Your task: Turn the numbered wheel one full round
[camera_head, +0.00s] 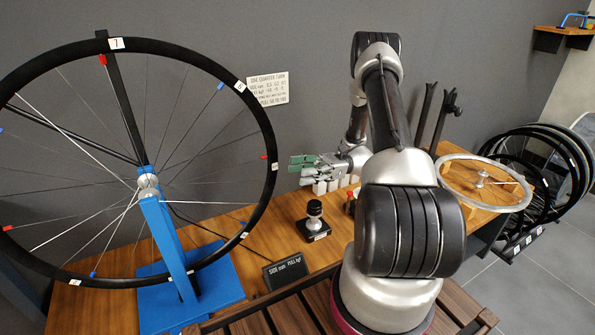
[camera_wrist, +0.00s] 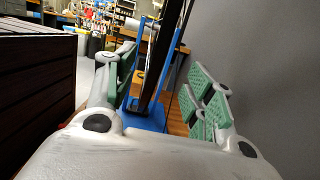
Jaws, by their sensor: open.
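The numbered wheel (camera_head: 262,107) has a black rim with white number tags, thin spokes and small red and blue markers. The wheel's hub sits on a blue stand (camera_head: 165,235). My gripper (camera_head: 296,165), with green pads, is open and empty just right of the rim in the head view. In the wrist view my gripper (camera_wrist: 162,78) is open, and the dark rim (camera_wrist: 160,50) shows edge-on between its fingers. I see no contact with the rim.
A wall sign (camera_head: 268,88) hangs behind the wheel. A small black device (camera_head: 313,226) and a black label block (camera_head: 285,271) stand on the wooden bench (camera_head: 90,310). Another wheel (camera_head: 455,190) lies flat on the right.

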